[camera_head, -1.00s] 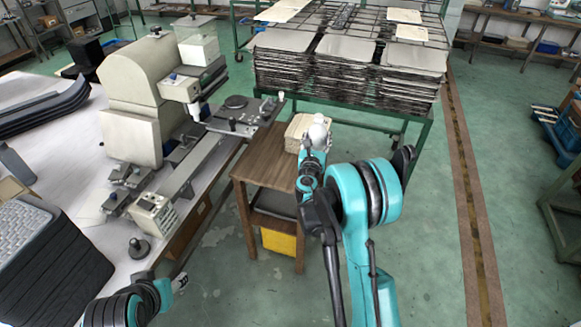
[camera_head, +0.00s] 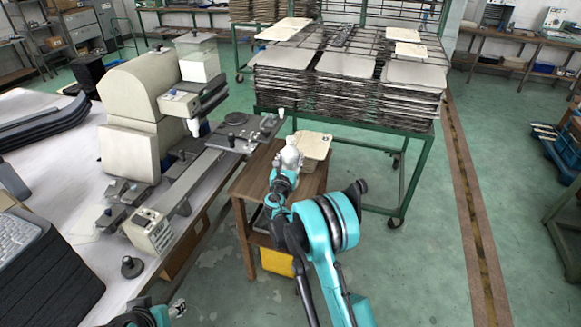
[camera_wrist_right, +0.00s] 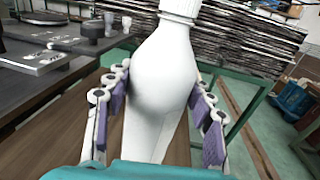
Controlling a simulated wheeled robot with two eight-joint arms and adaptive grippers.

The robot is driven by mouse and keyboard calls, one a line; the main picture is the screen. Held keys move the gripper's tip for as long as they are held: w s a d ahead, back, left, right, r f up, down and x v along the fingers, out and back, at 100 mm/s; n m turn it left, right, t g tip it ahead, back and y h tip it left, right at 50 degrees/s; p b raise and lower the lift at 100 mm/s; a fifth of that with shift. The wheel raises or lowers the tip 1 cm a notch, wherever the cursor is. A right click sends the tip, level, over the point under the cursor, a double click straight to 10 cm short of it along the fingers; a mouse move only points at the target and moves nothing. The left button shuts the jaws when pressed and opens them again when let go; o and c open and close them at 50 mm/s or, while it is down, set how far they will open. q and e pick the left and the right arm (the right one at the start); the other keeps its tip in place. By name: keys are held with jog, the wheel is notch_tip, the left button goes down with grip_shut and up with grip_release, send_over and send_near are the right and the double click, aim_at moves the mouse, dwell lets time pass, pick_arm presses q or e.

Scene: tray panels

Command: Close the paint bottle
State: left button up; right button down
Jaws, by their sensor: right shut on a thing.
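My right gripper (camera_head: 288,170) is shut on a white paint bottle (camera_head: 291,156) near the small wooden table (camera_head: 255,172). In the right wrist view, the bottle (camera_wrist_right: 165,75) stands nearly upright with its round body between the purple-padded fingers (camera_wrist_right: 157,112). A ribbed white collar or cap (camera_wrist_right: 181,8) shows at its top; the frame edge cuts it off, so I cannot tell whether the bottle is closed. My left gripper (camera_head: 178,308) is only partly visible at the lower left, over the floor beside the long table. I cannot tell its opening.
A pale stack (camera_head: 314,145) lies on the wooden table, behind and right of the bottle. A beige machine (camera_head: 130,110) with a metal bed fills the long table (camera_head: 75,200) at left. A green rack of panels (camera_head: 345,90) stands behind.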

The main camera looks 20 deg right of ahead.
aim_at(290, 166)
jog(key=shift+f+b, duration=0.9)
jog(key=shift+f, duration=1.15)
jog(key=c, duration=0.6)
grip_release()
jog(key=shift+s+a, duration=0.2)
jog(key=shift+s, duration=0.15)
jog(key=p+v, duration=0.2)
jog(key=v, duration=0.9)
jog(key=shift+s, duration=0.15)
